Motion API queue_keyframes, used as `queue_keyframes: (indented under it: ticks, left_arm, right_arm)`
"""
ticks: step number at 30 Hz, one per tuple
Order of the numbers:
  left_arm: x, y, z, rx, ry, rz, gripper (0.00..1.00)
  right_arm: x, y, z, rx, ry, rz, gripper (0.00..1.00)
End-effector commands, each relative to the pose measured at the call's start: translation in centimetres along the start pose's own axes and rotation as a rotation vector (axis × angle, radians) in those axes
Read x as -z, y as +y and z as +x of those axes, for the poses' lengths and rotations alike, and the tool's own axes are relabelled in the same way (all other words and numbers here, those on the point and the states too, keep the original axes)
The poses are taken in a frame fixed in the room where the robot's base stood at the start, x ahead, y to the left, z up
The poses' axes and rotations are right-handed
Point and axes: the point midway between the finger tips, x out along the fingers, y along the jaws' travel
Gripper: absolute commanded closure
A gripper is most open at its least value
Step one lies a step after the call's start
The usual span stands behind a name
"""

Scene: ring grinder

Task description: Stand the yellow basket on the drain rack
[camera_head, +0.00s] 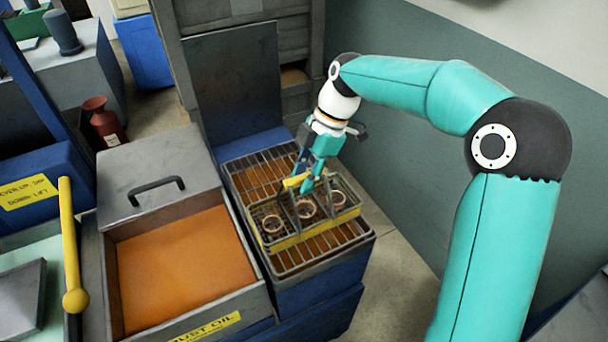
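The yellow basket (287,243) is a wire basket with dark uprights and a yellow bar handle (294,182); it holds several copper-coloured rings (272,223). It looks level and is over the drain rack (318,262), a wire grid above an orange-brown tray. I cannot tell whether its bottom touches the grid. My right gripper (309,183) points down at the top of the basket, with its teal fingers close together on the handle. The fingers hide part of the handle. My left gripper is out of view.
A yellow lever (70,240) stands further left. A dark panel (232,85) rises behind the rack. Floor shows to its right.

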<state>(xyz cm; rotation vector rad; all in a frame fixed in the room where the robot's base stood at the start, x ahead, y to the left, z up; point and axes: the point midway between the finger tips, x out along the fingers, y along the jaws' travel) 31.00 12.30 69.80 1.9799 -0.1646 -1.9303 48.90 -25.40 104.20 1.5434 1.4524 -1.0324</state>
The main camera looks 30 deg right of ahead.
Motion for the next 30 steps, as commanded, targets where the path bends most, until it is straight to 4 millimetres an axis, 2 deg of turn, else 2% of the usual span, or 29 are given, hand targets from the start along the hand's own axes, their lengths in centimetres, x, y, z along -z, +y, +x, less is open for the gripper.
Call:
queue_keyframes:
  ticks: [10,14,20,27,30]
  left_arm:
    - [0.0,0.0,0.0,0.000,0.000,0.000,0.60]
    - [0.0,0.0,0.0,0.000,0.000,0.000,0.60]
    - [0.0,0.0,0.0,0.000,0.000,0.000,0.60]
    - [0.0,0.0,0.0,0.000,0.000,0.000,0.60]
    - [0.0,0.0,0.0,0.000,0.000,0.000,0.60]
  right_arm:
    - [-0.1,-0.1,0.2,0.004,-0.001,0.000,0.53]
    - [0.0,0.0,-0.4,0.003,-0.001,0.000,0.53]
    - [0.1,0.1,-3.3,-0.002,-0.001,-0.001,0.53]
    - [0.0,0.2,-8.2,-0.002,-0.001,-0.001,0.53]
    - [0.0,0.2,-9.8,0.000,-0.001,-0.001,0.53]
